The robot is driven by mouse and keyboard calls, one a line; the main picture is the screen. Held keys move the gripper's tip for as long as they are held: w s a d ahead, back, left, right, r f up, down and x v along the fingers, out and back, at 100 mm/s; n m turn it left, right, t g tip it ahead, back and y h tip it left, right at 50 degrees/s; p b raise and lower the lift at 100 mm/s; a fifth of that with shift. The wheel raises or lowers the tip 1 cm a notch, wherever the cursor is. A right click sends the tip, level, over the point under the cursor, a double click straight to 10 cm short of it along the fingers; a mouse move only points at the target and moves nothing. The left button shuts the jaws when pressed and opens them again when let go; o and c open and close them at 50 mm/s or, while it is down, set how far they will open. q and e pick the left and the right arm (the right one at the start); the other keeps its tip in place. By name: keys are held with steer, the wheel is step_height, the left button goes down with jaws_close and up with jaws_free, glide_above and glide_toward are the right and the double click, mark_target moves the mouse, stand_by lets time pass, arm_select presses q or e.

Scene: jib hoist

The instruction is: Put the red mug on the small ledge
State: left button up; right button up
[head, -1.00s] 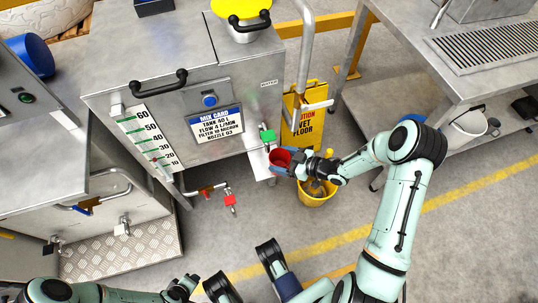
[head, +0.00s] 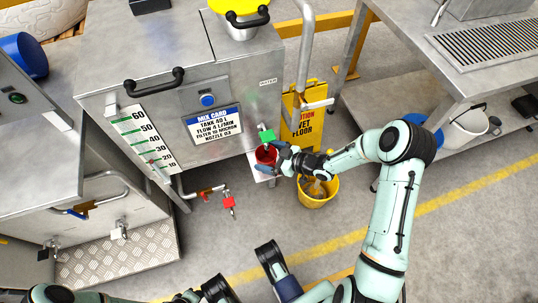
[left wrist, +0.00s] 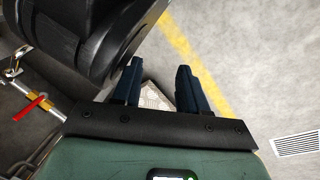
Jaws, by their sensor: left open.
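The red mug (head: 265,155) stands upright on the small pale ledge (head: 263,174) at the tank's front right corner, just below a green tag. My right gripper (head: 273,159) is at the mug from the right, its blue fingers spread on either side of it. They look apart from the mug, though contact is hard to judge. The ledge is partly covered by the mug and a finger. My left gripper (left wrist: 159,66) is open and empty in the left wrist view, above the floor.
The green tag (head: 267,136) hangs right over the mug. A tap with a red tag (head: 229,202) sticks out left of the ledge. A yellow bucket (head: 318,192) and yellow wet-floor sign (head: 301,117) stand close on the right.

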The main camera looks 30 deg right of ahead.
steer(key=shift+r, duration=0.1)
steer(key=shift+s+d+r, duration=0.15)
steer(key=shift+r, duration=0.1)
arm_select(q)
steer(key=w+d+r+t+p, duration=0.1)
steer(key=w+r+p, duration=0.2)
steer(key=r, duration=0.3)
steer(key=shift+d+p, duration=0.4)
arm_select(e)
steer(key=v, duration=1.1)
steer(key=shift+s, duration=0.35)
arm_select(q)
steer(key=shift+f, duration=0.1)
arm_select(e)
steer(key=shift+d, duration=0.1)
